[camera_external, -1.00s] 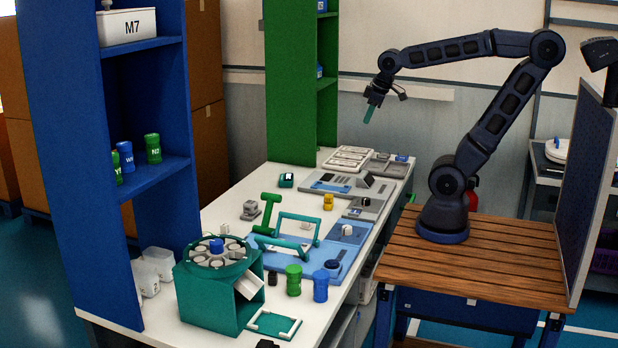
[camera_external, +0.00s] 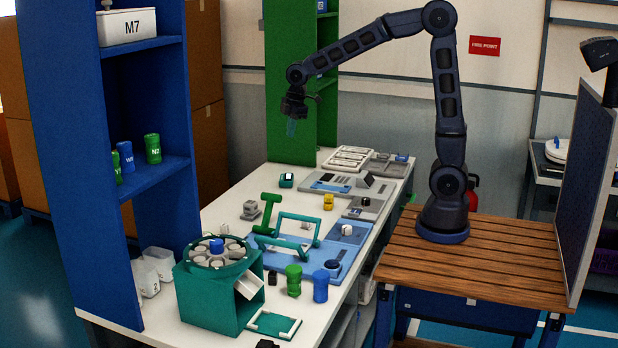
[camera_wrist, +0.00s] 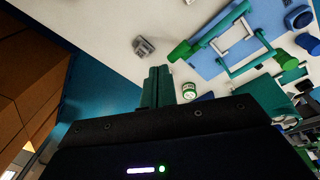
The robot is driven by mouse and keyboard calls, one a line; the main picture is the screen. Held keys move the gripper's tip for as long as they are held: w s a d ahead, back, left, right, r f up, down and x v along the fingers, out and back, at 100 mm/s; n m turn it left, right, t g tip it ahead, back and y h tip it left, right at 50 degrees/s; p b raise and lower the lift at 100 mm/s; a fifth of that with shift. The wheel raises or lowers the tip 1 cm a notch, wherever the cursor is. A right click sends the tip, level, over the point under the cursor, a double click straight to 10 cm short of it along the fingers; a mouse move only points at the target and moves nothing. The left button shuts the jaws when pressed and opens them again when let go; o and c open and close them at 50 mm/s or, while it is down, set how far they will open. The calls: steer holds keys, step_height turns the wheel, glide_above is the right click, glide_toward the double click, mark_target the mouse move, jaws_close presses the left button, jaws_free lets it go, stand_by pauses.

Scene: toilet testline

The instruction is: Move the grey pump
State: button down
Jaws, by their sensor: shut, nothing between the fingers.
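The grey pump (camera_external: 250,209) looks like a small grey block-shaped unit standing on the white table, left of the green T-shaped handle. It also shows in the wrist view (camera_wrist: 143,46), above and slightly left of my fingertips in the picture. My gripper (camera_external: 291,128) hangs high over the far part of the table, in front of the green shelf, up and right of the pump. Its teal fingers (camera_wrist: 156,85) are shut and empty, pointing down, well apart from the pump.
The green T-shaped handle (camera_external: 270,211) and the blue fixture with a teal frame (camera_external: 268,261) stand close right of the pump. A small green item (camera_external: 286,181) lies behind it. A teal carousel box (camera_external: 208,300) and blue shelf (camera_external: 85,200) are at the front left.

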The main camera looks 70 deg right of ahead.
steer(key=w+a+f+n+g, duration=0.1)
steer(key=w+a+f+n, duration=0.3)
steer(key=w+f, duration=0.55)
steer(key=n+g, duration=0.1)
steer(key=n, duration=0.2)
glide_above(246, 216)
steer(key=a, duration=0.4)
step_height(246, 216, down, 12)
step_height(246, 216, down, 11)
steer(key=shift+s+a+r, duration=0.1)
steer(key=shift+a, duration=0.05)
steer(key=shift+d+r, duration=0.15)
steer(key=shift+d, duration=0.5)
steer(key=shift+d+r, duration=0.15)
steer(key=shift+d, duration=1.2)
steer(key=d, duration=2)
steer(key=shift+d, duration=0.2)
steer(key=shift+a, duration=0.1)
